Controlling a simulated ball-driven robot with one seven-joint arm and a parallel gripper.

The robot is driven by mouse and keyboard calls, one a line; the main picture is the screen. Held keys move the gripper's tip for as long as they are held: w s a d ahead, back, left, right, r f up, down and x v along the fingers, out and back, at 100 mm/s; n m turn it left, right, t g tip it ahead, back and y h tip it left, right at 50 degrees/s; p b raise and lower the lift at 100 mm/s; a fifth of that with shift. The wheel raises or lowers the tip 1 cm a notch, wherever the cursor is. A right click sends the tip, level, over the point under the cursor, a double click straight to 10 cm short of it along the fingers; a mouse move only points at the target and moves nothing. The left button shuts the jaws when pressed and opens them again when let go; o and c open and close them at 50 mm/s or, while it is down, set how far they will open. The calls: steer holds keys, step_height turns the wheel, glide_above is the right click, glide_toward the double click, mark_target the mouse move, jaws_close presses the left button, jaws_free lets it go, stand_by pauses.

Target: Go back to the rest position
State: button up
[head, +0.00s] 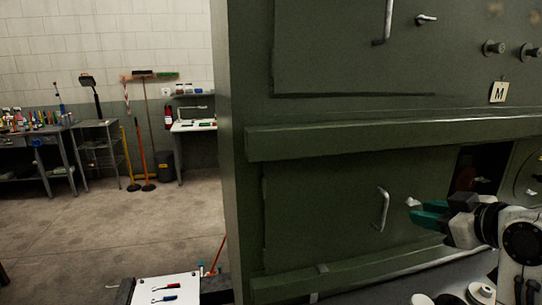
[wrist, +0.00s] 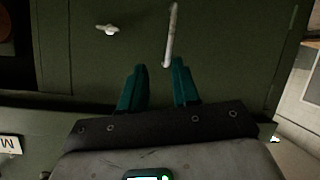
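My gripper (head: 428,216) is at the right of the head view, in front of the lower green panel (head: 320,210). Its teal fingers point left in that view. In the wrist view my gripper (wrist: 160,85) shows two teal fingers apart with nothing between them. Beyond the fingertips is a metal door handle (wrist: 170,35); the same handle shows in the head view (head: 382,208), and the fingers look apart from it. A small latch (wrist: 107,29) lies to the left of the handle in the wrist view.
The green cabinet-like structure fills the right side, with an upper handle (head: 385,22), knobs (head: 493,47) and an M tag (head: 498,92). A white-topped cart (head: 165,290) with small tools stands at the lower left. Open concrete floor (head: 100,230) lies to the left, with benches behind.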

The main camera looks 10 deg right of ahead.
steer(key=s+a+f+m+g, duration=0.1)
steer(key=s+a+f+g, duration=0.2)
steer(key=f, duration=0.5)
steer(key=s+a+f+m, duration=0.1)
steer(key=s+a+f, duration=0.25)
steer(key=f, duration=0.35)
steer(key=s+a+f+m+g, duration=0.15)
steer(key=a+f, duration=0.25)
steer(key=f, duration=0.4)
steer(key=s+a+f+m+g+h+b, duration=0.1)
steer(key=s+f+g+b, duration=0.7)
steer(key=s+f, duration=1.5)
step_height(320, 180, down, 3)
steer(key=shift+s+a+r+m+b, duration=0.1)
steer(key=shift+s+a+m+b, duration=0.4)
steer(key=shift+b, duration=0.6)
steer(key=shift+w, duration=0.1)
